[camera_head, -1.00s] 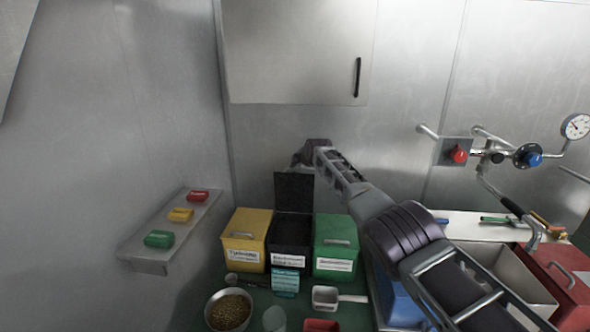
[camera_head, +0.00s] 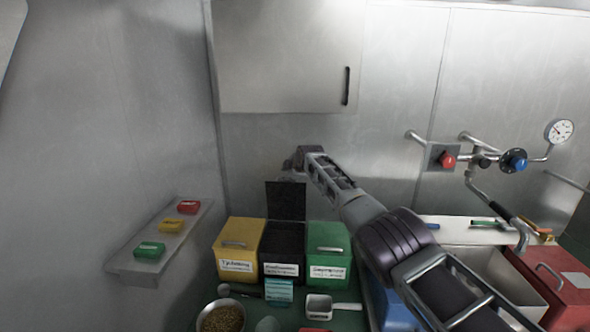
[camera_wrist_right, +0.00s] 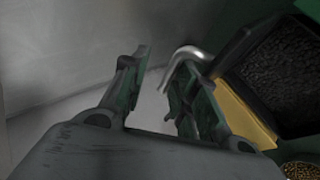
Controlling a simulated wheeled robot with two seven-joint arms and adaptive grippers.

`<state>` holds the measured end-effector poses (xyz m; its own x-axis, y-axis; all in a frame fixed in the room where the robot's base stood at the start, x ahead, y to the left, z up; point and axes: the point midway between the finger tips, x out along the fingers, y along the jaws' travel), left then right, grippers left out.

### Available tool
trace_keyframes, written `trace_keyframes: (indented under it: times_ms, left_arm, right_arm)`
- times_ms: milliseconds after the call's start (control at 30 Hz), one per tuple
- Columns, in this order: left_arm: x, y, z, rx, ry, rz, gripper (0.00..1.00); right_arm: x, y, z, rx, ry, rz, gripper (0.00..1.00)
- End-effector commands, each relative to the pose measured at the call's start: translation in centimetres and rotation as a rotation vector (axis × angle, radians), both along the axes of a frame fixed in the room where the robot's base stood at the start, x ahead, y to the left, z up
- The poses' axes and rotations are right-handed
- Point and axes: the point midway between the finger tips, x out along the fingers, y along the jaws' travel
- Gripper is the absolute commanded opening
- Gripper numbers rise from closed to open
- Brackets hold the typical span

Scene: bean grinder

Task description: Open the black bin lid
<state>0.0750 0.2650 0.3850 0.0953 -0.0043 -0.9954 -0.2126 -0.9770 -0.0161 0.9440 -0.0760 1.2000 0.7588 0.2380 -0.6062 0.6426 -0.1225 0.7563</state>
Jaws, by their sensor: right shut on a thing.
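The black bin (camera_head: 283,250) stands between the yellow bin (camera_head: 240,245) and the green bin (camera_head: 329,255). Its black lid (camera_head: 286,200) stands upright at the back, and the dark inside shows from above. My right gripper (camera_head: 298,162) is at the lid's top edge, behind it. A dark textured surface in a black frame (camera_wrist_right: 285,70) lies to the right there. My left gripper is not in view.
A bowl of beans (camera_head: 220,318), a white scoop (camera_head: 320,307) and a teal packet (camera_head: 279,290) are in front of the bins. A wall shelf (camera_head: 150,258) holds small coloured items at left. A cabinet (camera_head: 285,60) hangs above; pipes with valves (camera_head: 447,160) are at right.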

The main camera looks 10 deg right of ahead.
Motion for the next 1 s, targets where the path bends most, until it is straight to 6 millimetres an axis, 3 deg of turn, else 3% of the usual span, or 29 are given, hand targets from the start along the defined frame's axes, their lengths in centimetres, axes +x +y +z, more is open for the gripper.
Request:
trace_keyframes:
  times_ms: [33, 1000]
  left_arm:
    - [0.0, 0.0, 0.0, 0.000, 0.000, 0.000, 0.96]
    - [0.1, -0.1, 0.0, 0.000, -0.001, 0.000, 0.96]
  right_arm:
    - [0.4, -0.5, 0.7, 0.001, -0.024, -0.007, 0.19]
    - [-1.0, -1.0, 2.4, 0.002, -0.030, -0.008, 0.19]
